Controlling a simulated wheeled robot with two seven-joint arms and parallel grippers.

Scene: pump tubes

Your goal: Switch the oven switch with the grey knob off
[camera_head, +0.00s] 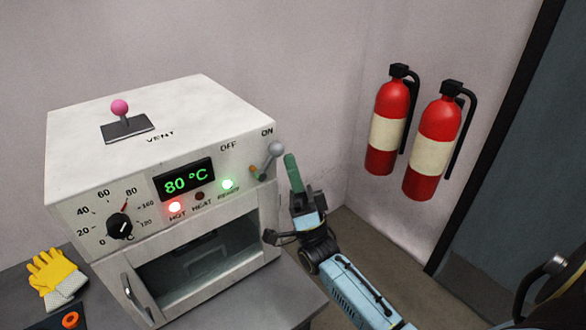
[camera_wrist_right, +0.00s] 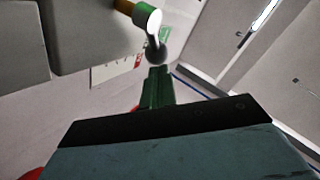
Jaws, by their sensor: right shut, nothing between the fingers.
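The white oven (camera_head: 165,110) stands on a grey table. Its switch, a lever with a grey ball knob (camera_head: 276,149), sits at the upper right of the front face and leans right, toward the ON label; the OFF label is to its left. The knob also shows in the right wrist view (camera_wrist_right: 158,54). My right gripper (camera_head: 290,160) is shut and empty, its green fingers pointing up just right of the knob. In the wrist view its fingertips (camera_wrist_right: 159,72) are close to the knob; I cannot tell whether they touch. My left gripper is not in view.
The oven display (camera_head: 184,178) reads 80 °C, with red and green lamps lit below. A vent lever with a pink knob (camera_head: 120,107) is on top. Yellow gloves (camera_head: 56,275) lie at left. Two fire extinguishers (camera_head: 388,125) hang on the wall behind.

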